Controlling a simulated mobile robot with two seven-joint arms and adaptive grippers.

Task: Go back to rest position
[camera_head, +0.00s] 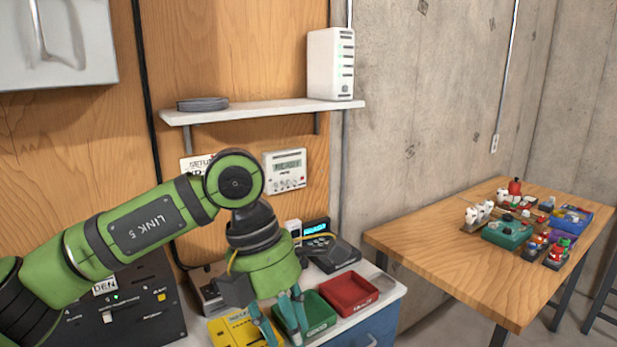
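My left arm is green and reaches in from the left, bent at the elbow, with its hand pointing down. My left gripper (279,319) hangs over the workbench, in front of a green tray (319,314) and a yellow item (231,329). Its teal fingertips are apart, with nothing visible held between them. Whether they touch anything below cannot be told. My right gripper is out of view.
A red tray (348,292) and a keypad device (333,250) are near the hand. A black panel (125,310) sits at left. A shelf (262,110) juts out above. A wooden table (430,248) with several small items stands at right.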

